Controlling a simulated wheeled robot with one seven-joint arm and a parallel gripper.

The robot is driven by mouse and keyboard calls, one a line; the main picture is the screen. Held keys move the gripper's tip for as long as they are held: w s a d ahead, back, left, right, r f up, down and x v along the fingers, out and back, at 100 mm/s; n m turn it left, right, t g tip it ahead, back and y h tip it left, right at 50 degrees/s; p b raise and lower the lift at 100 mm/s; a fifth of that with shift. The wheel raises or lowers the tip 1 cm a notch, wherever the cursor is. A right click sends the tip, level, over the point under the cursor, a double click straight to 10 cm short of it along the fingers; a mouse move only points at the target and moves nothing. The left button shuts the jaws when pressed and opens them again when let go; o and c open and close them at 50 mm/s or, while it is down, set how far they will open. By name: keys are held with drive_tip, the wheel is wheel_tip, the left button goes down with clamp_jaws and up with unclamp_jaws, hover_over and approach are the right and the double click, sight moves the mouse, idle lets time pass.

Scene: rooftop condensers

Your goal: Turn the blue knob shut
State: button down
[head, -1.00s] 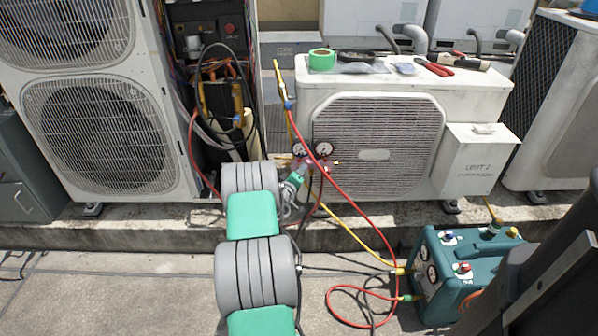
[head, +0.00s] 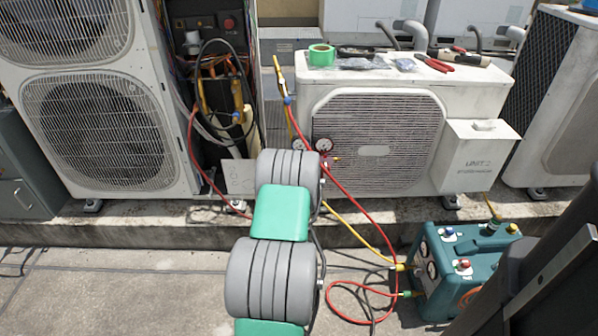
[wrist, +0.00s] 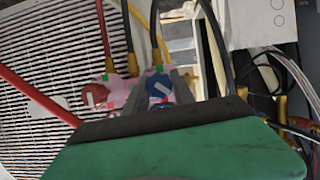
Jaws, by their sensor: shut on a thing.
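The blue knob (wrist: 158,85), with a white mark across it, sits on the pink manifold body in the upper middle of the wrist view. My gripper (wrist: 158,93) is shut on it, with one grey finger on each side. A red knob (wrist: 95,95) on the same manifold is just left of the fingers. In the head view, the two round gauges (head: 324,145) show above my arm. My arm hides the blue knob and my fingertips there.
Hoses run close around the manifold, including a red hose (head: 350,205) and a yellow hose (head: 352,230). A teal machine (head: 470,265) stands at the right.

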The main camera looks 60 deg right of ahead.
drive_tip(key=m+b, duration=0.1)
drive_tip(key=m+t+b, duration=0.2)
drive_tip(key=shift+s+f+m+y, duration=0.2)
drive_tip(key=shift+f+m+y, duration=0.1)
drive_tip(key=shift+m, duration=0.1)
drive_tip(key=shift+r+m+t+y+b, duration=0.15)
drive_tip(key=shift+m+t+y+b, duration=0.15)
drive_tip(key=shift+m+t+b, duration=0.9)
drive_tip(key=shift+w, duration=0.1)
drive_tip(key=c, duration=1.1)
unclamp_jaws()
drive_tip(key=shift+r, duration=0.1)
drive_tip(key=shift+o, duration=0.2)
drive_tip(key=p+v, duration=0.3)
drive_tip(key=v, duration=0.4)
drive_tip(key=shift+s+a, duration=0.25)
drive_tip(key=shift+a, duration=0.05)
drive_tip(key=shift+r, duration=0.1)
